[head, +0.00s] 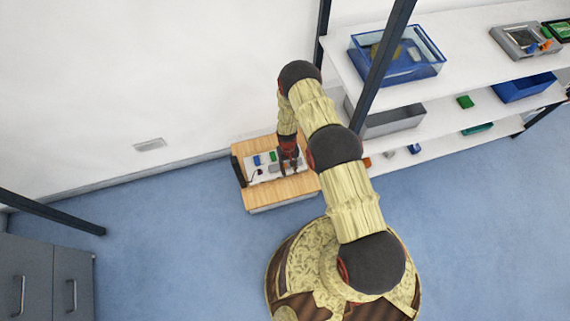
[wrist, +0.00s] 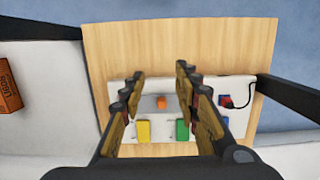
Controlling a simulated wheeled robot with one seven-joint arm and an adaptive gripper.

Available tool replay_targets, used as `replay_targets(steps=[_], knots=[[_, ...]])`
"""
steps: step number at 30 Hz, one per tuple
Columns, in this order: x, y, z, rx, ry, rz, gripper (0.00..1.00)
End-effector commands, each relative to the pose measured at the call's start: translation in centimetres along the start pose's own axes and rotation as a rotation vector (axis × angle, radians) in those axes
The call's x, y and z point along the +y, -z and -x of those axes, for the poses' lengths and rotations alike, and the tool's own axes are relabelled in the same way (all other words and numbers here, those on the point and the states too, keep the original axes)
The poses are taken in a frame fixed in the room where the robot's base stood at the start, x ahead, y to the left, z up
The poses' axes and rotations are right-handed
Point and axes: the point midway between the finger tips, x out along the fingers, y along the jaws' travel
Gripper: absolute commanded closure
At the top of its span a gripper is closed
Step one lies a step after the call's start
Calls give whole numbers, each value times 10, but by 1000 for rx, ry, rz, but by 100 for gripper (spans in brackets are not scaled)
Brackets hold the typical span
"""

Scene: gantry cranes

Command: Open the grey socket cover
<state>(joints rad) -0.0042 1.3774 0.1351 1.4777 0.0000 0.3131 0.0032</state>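A white panel (head: 262,178) lies on a small wooden-topped stand (head: 285,192) against the wall. In the wrist view the panel (wrist: 250,90) carries a grey piece (wrist: 150,104) with an orange block on it; it looks like the grey socket cover, and I cannot tell whether it is shut. A yellow block (wrist: 143,131), a green block (wrist: 182,130) and a partly hidden blue block (wrist: 224,122) sit along its edge. My gripper (wrist: 160,76) is open and empty, its fingers on either side of the grey piece in the picture. It hangs over the panel in the head view (head: 289,165).
A plug (wrist: 227,101) with a black cable sits at the panel's right in the wrist view. A shelf unit (head: 460,95) with trays stands to the right of the stand. Grey cabinets (head: 40,280) stand at lower left. Blue floor (head: 165,235) is clear between.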

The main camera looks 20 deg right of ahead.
Motion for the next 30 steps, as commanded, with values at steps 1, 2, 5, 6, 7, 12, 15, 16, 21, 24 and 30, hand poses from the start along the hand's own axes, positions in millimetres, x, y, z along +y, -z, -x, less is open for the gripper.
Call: replay_targets(steps=[1, 2, 5, 6, 7, 12, 15, 16, 21, 24, 30], knots=[[0, 27, 10, 57, 0, 0, 68], [0, 37, 13, 82, 0, 0, 68], [0, 55, 16, 138, 0, -1, 68], [0, 58, 15, 150, 1, -1, 68], [0, 60, 14, 156, 1, -1, 68], [0, 64, -3, 162, 1, -1, 68], [0, 67, -20, 162, 1, -1, 68], [0, 68, -24, 162, 1, -1, 68], [0, 71, -48, 162, 1, -1, 68], [0, 73, -55, 162, 1, -1, 68], [0, 74, -60, 162, 1, -1, 68]])
